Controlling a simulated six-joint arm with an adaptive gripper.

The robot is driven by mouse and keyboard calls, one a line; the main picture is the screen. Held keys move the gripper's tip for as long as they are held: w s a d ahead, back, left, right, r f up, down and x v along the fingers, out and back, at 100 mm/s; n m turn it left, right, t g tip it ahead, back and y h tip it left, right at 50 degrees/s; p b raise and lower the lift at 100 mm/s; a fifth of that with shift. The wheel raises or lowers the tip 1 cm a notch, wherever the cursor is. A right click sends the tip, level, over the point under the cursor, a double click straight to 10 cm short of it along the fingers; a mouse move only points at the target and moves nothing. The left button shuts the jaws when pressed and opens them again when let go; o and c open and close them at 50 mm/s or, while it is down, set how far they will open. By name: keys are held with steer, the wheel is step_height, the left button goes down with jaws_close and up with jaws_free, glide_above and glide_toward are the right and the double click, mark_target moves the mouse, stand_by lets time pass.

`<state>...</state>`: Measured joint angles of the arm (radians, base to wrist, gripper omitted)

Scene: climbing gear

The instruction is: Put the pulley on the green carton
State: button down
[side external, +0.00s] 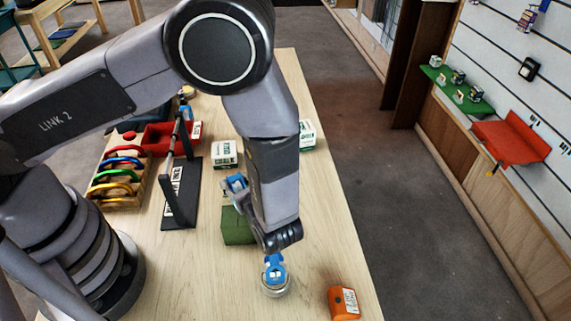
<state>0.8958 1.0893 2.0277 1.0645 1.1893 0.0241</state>
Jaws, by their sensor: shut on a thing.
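The pulley (274,270), blue with a pale label and a silver-grey round lower part, is directly below the dark end of my gripper (281,243). My gripper is shut on its upper part; the fingertips are small and partly hidden by my own wrist. I cannot tell whether the pulley touches the table. The green carton (236,228) is a plain dark-green box on the table, just behind and left of the pulley. My wrist hides its right side. The pulley is apart from the carton in the picture.
An orange block (344,303) lies at the front right. White-and-green boxes (225,154) stand behind. A black rack (181,195), a wooden tray of coloured carabiners (121,178) and a red bin (158,139) are on the left. A blue-and-white part (235,184) beside my wrist is unclear.

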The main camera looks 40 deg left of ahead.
steer(key=shift+f, duration=0.15)
steer(key=c, duration=0.8)
jaws_free()
steer(key=shift+o, duration=0.2)
